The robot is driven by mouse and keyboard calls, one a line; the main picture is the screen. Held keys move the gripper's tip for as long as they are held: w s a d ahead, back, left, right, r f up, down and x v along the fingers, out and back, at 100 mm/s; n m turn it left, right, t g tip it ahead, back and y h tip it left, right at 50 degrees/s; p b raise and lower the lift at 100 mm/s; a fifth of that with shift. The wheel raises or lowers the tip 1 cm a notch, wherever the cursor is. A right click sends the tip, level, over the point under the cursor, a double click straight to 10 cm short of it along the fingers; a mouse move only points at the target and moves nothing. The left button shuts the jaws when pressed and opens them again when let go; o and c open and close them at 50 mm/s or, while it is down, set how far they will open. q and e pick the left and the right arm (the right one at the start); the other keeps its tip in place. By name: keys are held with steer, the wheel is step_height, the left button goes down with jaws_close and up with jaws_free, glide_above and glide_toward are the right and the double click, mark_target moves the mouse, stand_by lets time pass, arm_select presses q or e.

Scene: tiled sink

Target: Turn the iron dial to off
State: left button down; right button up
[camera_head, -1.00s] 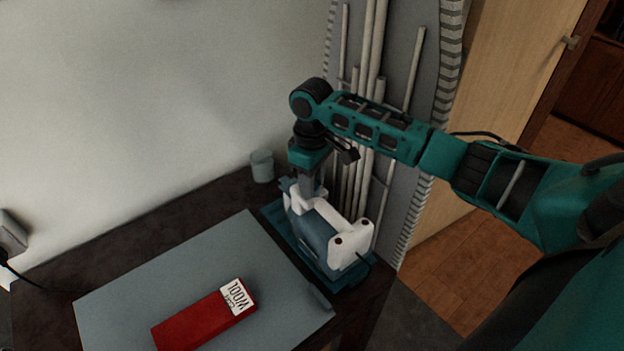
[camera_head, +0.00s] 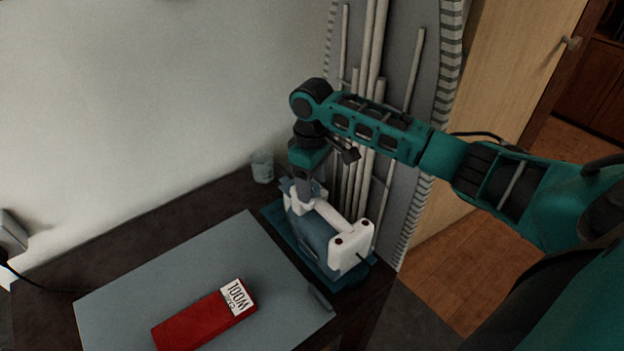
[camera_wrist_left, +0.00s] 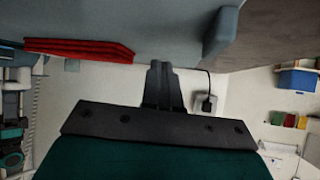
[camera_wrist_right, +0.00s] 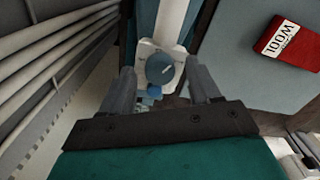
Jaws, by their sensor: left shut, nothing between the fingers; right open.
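The iron (camera_head: 318,228), white and blue, stands on a blue base at the right end of the dark table. Its round blue dial (camera_wrist_right: 160,68) shows in the right wrist view, with a light pointer mark slanting up to the right. My right gripper (camera_wrist_right: 160,84) is open, with one finger on each side of the dial. I cannot tell whether the fingers touch it. In the head view the right gripper (camera_head: 304,190) is over the iron's near-wall end. My left gripper (camera_wrist_left: 163,70) is shut and empty, away from the iron; it is out of the head view.
A red cloth labelled WOOL (camera_head: 205,318) lies on the grey mat (camera_head: 255,240). A clear cup (camera_head: 262,167) stands by the wall behind the iron. A panel with pale pipes (camera_head: 412,80) rises close beside the iron on the right. A wall socket (camera_head: 10,232) is at far left.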

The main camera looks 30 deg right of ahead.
arm_select(q)
steer(key=shift+s+f, duration=0.1)
arm_select(e)
step_height(320, 180, up, 13)
stand_by(0.3)
steer(key=shift+f, duration=0.1)
stand_by(0.4)
